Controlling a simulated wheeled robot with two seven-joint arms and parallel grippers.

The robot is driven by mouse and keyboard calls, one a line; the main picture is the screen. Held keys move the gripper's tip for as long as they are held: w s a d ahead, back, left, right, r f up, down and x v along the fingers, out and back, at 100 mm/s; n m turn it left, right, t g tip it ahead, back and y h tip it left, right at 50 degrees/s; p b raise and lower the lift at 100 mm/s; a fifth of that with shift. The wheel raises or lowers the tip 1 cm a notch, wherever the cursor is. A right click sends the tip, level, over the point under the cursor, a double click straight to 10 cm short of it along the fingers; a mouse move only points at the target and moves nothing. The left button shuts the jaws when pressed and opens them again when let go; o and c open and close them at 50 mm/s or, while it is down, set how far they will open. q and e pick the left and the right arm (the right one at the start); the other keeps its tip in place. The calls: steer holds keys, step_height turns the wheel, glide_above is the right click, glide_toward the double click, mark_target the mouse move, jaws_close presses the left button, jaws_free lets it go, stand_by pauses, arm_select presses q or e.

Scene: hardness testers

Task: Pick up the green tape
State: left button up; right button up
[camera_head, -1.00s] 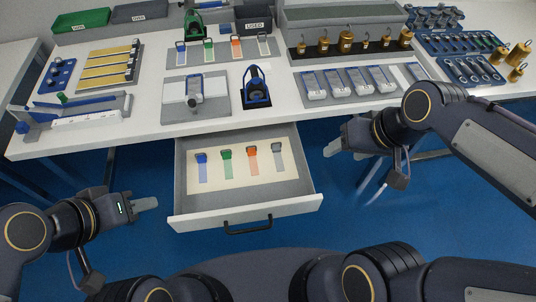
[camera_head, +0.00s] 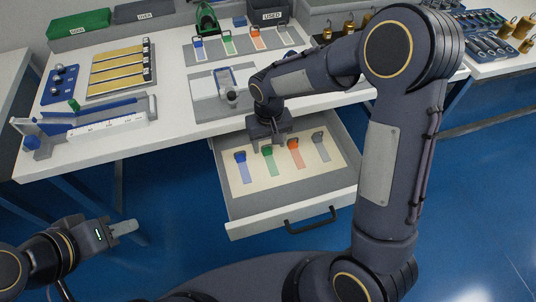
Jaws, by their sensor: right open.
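The green tape (camera_head: 270,165) lies on the pale insert of the open drawer (camera_head: 237,208), between a blue tape (camera_head: 245,172) and an orange tape (camera_head: 298,160). A grey tape (camera_head: 321,149) lies at the right end of that row. My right gripper (camera_head: 270,145) is open and points down over the drawer, just above the top of the green tape. Whether its fingers touch the tape cannot be told. My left gripper (camera_head: 124,228) hangs in free space left of the drawer, side-on, so its finger gap is not clear.
Another tape row with a green tape (camera_head: 229,47) lies on a grey tray on the white table (camera_head: 172,122). The drawer's front wall and black handle (camera_head: 311,220) face me. My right arm covers the table's right part.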

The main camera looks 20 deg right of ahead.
mark_target(268, 152)
step_height(268, 152, down, 4)
steer(key=shift+w+a+r, duration=0.1)
steer(key=shift+w+r, duration=0.05)
steer(key=c, duration=1)
steer(key=shift+c, duration=0.2)
steer(key=shift+r, duration=0.15)
